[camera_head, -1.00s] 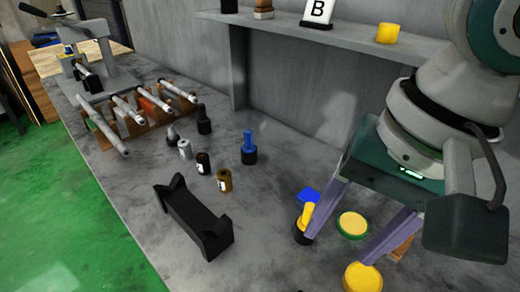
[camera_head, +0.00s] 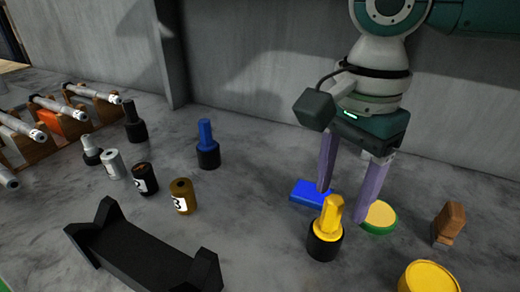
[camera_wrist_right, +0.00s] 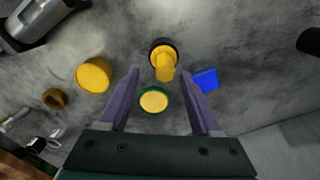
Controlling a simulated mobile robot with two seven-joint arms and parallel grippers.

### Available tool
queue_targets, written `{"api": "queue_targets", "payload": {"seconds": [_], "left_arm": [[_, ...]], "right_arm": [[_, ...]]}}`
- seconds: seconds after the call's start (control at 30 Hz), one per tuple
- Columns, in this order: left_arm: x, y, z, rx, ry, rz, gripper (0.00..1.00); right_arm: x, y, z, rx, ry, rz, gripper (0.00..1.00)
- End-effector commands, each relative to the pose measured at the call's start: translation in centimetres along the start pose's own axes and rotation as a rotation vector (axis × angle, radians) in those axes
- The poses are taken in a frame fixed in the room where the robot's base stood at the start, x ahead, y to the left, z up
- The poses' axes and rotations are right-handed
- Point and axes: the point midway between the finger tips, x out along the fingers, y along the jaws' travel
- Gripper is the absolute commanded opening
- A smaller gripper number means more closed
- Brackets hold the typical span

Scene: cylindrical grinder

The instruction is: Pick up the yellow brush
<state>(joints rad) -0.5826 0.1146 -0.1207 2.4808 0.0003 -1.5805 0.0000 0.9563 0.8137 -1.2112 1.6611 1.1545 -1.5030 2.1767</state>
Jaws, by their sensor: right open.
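The yellow brush (camera_head: 328,228) stands upright on the grey table, with a yellow handle on a black round base. In the right wrist view the brush (camera_wrist_right: 163,62) lies ahead of and roughly between the fingertips. My right gripper (camera_head: 346,197) is open and empty, pointing down behind the brush in the head view, apart from it as far as I can tell. Its two purple fingers also show in the right wrist view (camera_wrist_right: 160,74). My left gripper is not in view.
A blue block (camera_head: 310,194), a green-rimmed yellow disc (camera_head: 380,214), a yellow round container (camera_head: 428,278) and a wooden piece (camera_head: 449,224) are close by. A blue brush (camera_head: 206,145), labelled cylinders and a black cradle (camera_head: 140,252) stand left. The wall rises behind.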

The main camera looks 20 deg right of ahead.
Motion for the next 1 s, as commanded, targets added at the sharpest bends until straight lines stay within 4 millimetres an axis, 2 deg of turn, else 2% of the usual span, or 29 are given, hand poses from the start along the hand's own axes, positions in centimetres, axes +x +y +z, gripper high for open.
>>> {"api": "queue_targets", "payload": {"seconds": [0.03, 0.2, 0.3, 0.53, 1.0], "left_arm": [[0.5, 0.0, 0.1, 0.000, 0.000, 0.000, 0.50], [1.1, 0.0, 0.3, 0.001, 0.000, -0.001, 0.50], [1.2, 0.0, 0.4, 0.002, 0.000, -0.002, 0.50], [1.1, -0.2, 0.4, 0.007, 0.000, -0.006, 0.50], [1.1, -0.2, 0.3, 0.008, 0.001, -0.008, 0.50]], "right_arm": [[1.1, -0.2, 0.1, -0.001, 0.000, 0.001, 0.65], [3.6, -0.5, 0.2, -0.002, 0.001, 0.002, 0.65], [4.2, -0.5, 0.2, -0.004, 0.000, 0.000, 0.65], [4.2, -0.5, 0.2, -0.004, 0.001, -0.001, 0.64], [4.1, -0.5, 0.2, -0.003, 0.001, -0.001, 0.11]]}}
